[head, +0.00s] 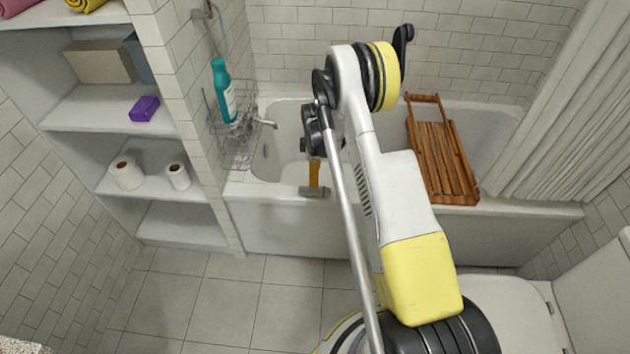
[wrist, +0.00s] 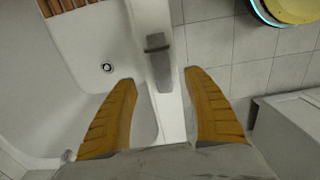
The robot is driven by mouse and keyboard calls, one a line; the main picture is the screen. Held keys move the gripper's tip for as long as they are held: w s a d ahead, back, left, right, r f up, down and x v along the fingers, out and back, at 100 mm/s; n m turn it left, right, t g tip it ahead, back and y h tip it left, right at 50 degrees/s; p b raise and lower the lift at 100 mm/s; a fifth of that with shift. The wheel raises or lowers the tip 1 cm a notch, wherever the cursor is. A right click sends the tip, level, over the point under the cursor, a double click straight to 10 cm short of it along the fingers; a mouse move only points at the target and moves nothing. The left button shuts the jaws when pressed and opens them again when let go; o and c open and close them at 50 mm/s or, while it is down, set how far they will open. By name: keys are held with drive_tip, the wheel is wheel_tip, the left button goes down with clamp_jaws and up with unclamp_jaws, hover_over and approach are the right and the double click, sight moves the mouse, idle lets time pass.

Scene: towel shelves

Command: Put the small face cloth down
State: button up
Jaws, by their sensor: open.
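A small grey cloth-like thing (head: 314,192), which looks like the face cloth, lies across the white bathtub rim (head: 265,190). It also shows in the wrist view (wrist: 159,70) between and beyond my fingertips. My gripper (head: 314,181) is pointing down over the rim, just above the grey thing in the head view. In the wrist view my gripper's two orange fingers (wrist: 162,76) are spread wide, with nothing held between them. Whether a finger touches the cloth is not clear.
A wooden slatted rack (head: 440,160) lies across the tub to the right. A wire caddy (head: 238,125) with a teal bottle (head: 222,88) hangs at left. Shelves (head: 95,110) hold towels, a purple pack (head: 144,108) and two paper rolls. Floor in front is clear.

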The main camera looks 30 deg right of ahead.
drive_tip(key=s+a+r+m+t, duration=0.1)
drive_tip(key=s+a+r+m, duration=0.15)
drive_tip(key=r, duration=0.75)
drive_tip(key=s+a+r+m+t, duration=0.15)
drive_tip(key=a+r, duration=0.25)
drive_tip(key=r, duration=0.6)
drive_tip(key=s+a+r+m+t, duration=0.1)
drive_tip(key=s+a+r, duration=0.2)
drive_tip(key=r, duration=0.7)
drive_tip(key=s+a+r+m+t, duration=0.1)
drive_tip(key=s+a+r+m, duration=0.1)
drive_tip(key=s, duration=0.4)
drive_tip(key=s+a+r+m+t, duration=0.1)
drive_tip(key=s+a+r+m, duration=0.1)
drive_tip(key=s, duration=0.5)
drive_tip(key=s+a+r+m+t, duration=0.1)
drive_tip(key=s+a+r+m, duration=0.1)
drive_tip(key=s, duration=0.5)
drive_tip(key=a+r, duration=0.1)
drive_tip(key=a, duration=0.1)
drive_tip(key=shift+s+a+t+p, duration=0.15)
drive_tip(key=shift+a+t+p, duration=0.2)
drive_tip(key=shift+p, duration=0.05)
drive_tip(key=shift+a+r, duration=0.1)
